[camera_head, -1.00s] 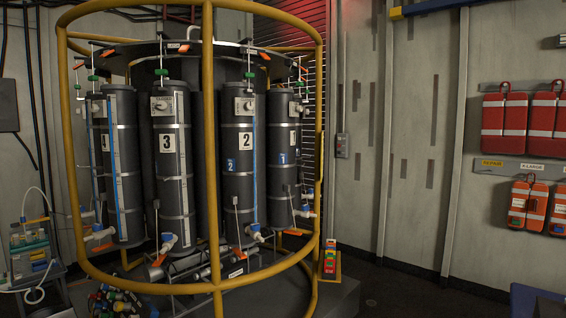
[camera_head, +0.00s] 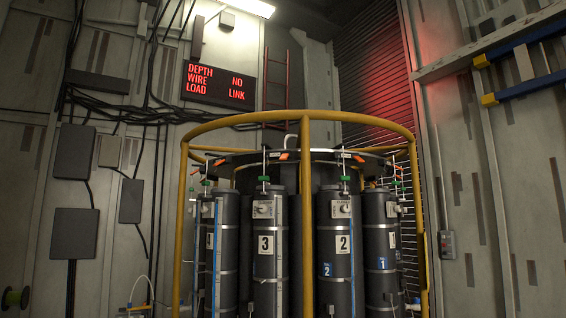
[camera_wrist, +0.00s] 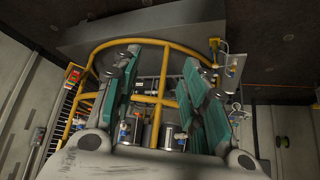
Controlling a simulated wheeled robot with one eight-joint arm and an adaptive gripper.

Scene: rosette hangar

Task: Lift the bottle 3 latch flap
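Bottle 3, a dark grey cylinder (camera_head: 267,250) with a white label "3" and pale bands, stands upright in the rosette in the head view. Above its top are a thin rod with a green piece (camera_head: 264,179) and a small orange flap (camera_head: 284,156) at the rim of the dark top ring; I cannot tell for sure that this is its latch flap. My gripper (camera_wrist: 161,58) shows in the wrist view, its two teal-padded fingers spread apart with nothing between them. Rosette parts show beyond the fingers. My gripper is not in the head view.
A yellow tubular cage (camera_head: 307,225) surrounds the bottles, with an upright in front between bottle 3 and bottle 2 (camera_head: 336,250). The cage also shows in the wrist view (camera_wrist: 161,80). Wall boxes and cables are at left; a red-lettered display (camera_head: 218,82) hangs behind.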

